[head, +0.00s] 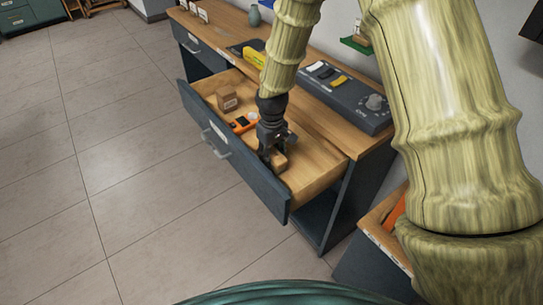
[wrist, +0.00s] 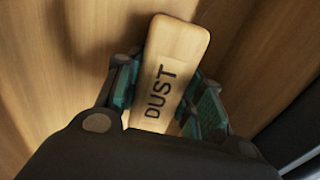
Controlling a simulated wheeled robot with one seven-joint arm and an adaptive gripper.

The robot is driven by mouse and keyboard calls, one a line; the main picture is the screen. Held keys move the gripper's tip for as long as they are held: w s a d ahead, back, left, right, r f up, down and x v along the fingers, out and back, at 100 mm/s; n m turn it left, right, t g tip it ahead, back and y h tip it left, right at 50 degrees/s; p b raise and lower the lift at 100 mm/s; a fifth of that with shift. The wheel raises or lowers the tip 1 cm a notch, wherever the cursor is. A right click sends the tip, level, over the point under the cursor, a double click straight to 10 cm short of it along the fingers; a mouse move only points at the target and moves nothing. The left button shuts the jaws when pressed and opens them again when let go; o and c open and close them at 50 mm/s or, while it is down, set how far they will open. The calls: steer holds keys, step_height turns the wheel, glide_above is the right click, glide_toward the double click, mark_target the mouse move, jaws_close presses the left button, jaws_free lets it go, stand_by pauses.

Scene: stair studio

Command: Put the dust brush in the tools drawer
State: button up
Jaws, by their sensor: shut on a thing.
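The dust brush (wrist: 177,50) shows in the wrist view as a pale wooden piece marked DUST. My gripper (wrist: 155,100) is shut on it, with a finger pad on each side. In the head view my gripper (head: 273,155) points down inside the open drawer (head: 308,180), near its right end. A small part of the brush (head: 280,161) shows at the fingertips there. The wood of the drawer lies behind it in the wrist view. I cannot tell whether the brush touches the drawer floor. Its lower part is hidden by my gripper.
A cardboard box (head: 227,99) and an orange device (head: 241,124) lie in the drawer, left of my gripper. On the desktop stand a grey control panel (head: 345,95) and a yellow item (head: 254,57). The drawer front (head: 235,160) faces open floor.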

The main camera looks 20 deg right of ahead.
mark_target(272, 152)
steer(key=shift+f, duration=0.15)
steer(key=shift+c, duration=0.3)
steer(key=o, duration=1)
steer(key=shift+c, duration=0.2)
step_height(272, 152, up, 12)
steer(key=shift+p, duration=0.3)
